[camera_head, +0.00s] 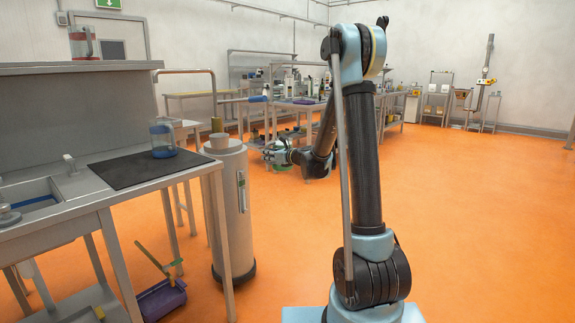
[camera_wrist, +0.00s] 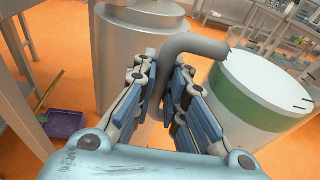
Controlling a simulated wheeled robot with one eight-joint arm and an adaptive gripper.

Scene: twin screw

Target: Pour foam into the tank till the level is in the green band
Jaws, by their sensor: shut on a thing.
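The tank is a grey upright cylinder (camera_head: 228,220) beside the bench's right end, with a cup-like funnel (camera_head: 219,141) on its lid. A narrow gauge (camera_head: 241,190) runs up its side; its level is too small to read. The tank also shows at the upper middle of the wrist view (camera_wrist: 142,45). My gripper (camera_wrist: 168,85) is shut on the grey handle of a white jug with a wide green band (camera_wrist: 255,108). The jug is off the floor, right of the tank and apart from it. My gripper also shows in the head view (camera_head: 290,156). The jug's contents are hidden.
A bench with a sink and a dark mat (camera_head: 125,168) stands left of the tank. A clear jug with blue (camera_head: 162,140) is on the mat. A purple dustpan (camera_head: 162,300) lies below the bench's edge. The orange floor at right is clear.

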